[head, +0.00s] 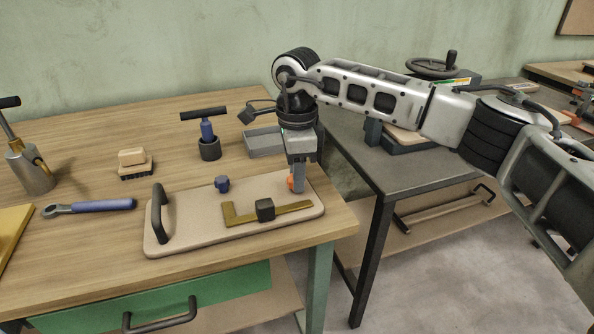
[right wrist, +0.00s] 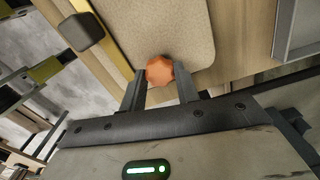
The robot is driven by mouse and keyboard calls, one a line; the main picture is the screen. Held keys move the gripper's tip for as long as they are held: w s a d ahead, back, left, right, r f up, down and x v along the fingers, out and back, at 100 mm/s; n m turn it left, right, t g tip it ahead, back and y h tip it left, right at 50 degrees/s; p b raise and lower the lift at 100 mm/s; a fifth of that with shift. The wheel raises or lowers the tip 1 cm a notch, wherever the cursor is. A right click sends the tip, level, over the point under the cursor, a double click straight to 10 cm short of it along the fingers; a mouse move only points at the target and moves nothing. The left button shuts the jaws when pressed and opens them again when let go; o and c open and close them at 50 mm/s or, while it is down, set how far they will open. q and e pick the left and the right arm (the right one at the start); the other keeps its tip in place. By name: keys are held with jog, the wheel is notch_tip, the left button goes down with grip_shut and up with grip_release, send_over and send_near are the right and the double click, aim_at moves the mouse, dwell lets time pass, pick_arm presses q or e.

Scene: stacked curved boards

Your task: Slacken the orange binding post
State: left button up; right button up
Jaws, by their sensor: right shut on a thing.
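The orange binding post (head: 291,183) stands near the right end of a beige board (head: 190,238) on the wooden workbench. My right gripper (head: 298,188) reaches down over it from above, and its fingers partly hide the post. In the right wrist view the orange post (right wrist: 160,70) shows as a faceted knob between the two fingertips, and the gripper (right wrist: 160,88) is shut on it. A blue post (head: 222,184) stands on the same board, left of the orange one. My left gripper is not in view.
The board also bears a brass bar with a dark knob (head: 265,210) and a black handle (head: 158,212). A grey tray (head: 265,143), a T-handled tool in a dark cup (head: 209,148), a brush (head: 134,163) and a blue-handled wrench (head: 90,207) lie around it.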

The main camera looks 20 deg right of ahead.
jog(key=o, duration=1)
jog(key=shift+c, duration=0.2)
notch_tip(320, 180, up, 16)
